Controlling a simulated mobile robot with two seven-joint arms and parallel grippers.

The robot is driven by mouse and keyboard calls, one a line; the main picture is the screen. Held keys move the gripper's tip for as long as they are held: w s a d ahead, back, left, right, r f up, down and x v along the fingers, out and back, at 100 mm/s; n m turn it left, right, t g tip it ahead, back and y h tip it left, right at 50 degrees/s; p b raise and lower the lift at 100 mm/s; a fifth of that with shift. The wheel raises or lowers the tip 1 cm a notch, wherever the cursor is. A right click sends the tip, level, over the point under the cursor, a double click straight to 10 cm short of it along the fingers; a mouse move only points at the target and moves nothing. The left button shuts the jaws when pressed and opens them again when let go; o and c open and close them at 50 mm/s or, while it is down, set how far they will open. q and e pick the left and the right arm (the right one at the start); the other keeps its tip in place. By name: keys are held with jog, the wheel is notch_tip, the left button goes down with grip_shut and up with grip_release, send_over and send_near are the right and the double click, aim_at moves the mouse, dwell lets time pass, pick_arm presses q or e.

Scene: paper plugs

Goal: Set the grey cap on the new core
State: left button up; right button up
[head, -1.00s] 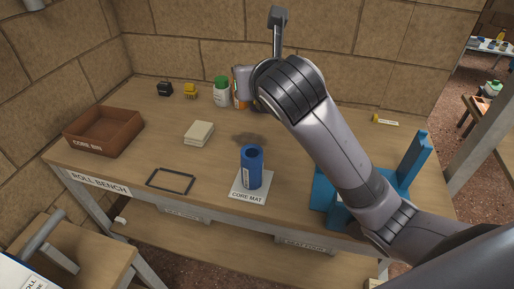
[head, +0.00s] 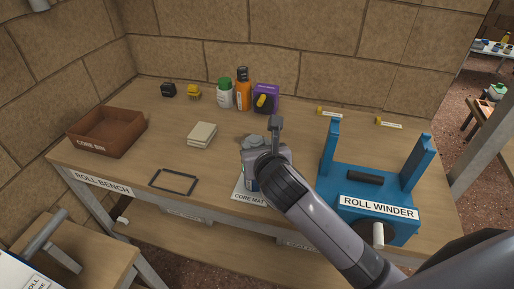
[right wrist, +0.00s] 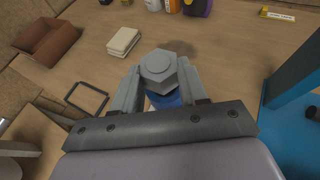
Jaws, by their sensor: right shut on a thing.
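The grey cap (right wrist: 158,68) is a hexagonal piece between the fingers of my right gripper (right wrist: 160,82), which is shut on it. In the right wrist view, the blue core (right wrist: 166,101) shows just beneath the cap. In the head view, my right gripper (head: 264,148) is over the core mat (head: 240,190) and hides most of the core. The cap top (head: 251,139) shows a little there. I cannot tell whether the cap touches the core or is slightly above it. My left gripper is not in view.
The blue roll winder (head: 370,195) stands close on the right with two uprights. A brown core bin (head: 106,145), a black frame (head: 174,181) and a pale block stack (head: 201,137) lie to the left. Bottles and a purple box (head: 265,92) stand at the back.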

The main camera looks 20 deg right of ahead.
jog(key=shift+f, duration=0.25)
jog(key=shift+f, duration=0.15)
jog(key=shift+f, duration=0.25)
jog(key=o, duration=1)
